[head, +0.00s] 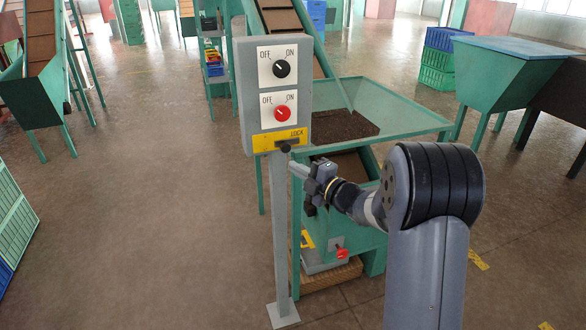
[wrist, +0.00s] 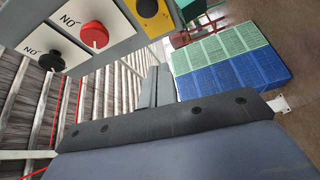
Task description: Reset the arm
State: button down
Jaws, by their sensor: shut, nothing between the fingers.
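My gripper (head: 300,171) is just right of the control panel's post, below the yellow lock plate (head: 278,140), in the head view. Its fingers are shut with nothing between them. The grey control panel (head: 240,95) carries a black knob (head: 281,68) and a red knob (head: 282,113), each with OFF and ON marks. Both pointers are hard to read at this size. The wrist view shows the panel sideways at top left, with the red knob (wrist: 94,36) and black knob (wrist: 52,61). I cannot tell whether my gripper touches the panel or post.
Green and blue crates (head: 440,55) are stacked at the back right. Another crate stack (head: 12,225) stands at left.

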jog(key=shift+w, duration=0.1)
jog(key=p+x, duration=0.5)
jog(key=x, duration=0.4)
jog(key=shift+a+r, duration=0.2)
jog(key=shift+a, duration=0.1)
jog(key=shift+w+p, duration=0.2)
jog(key=shift+p, duration=0.25)
jog(key=p, duration=0.2)
jog(key=shift+w+a+f+p, duration=0.15)
jog(key=shift+a+p, duration=0.15)
jog(key=shift+a+p, duration=0.1)
jog(key=shift+p, duration=0.25)
jog(key=shift+w+a+f+p, duration=0.1)
jog(key=shift+a+f+p, duration=0.15)
jog(key=shift+p, duration=0.55)
jog(key=shift+a, duration=0.2)
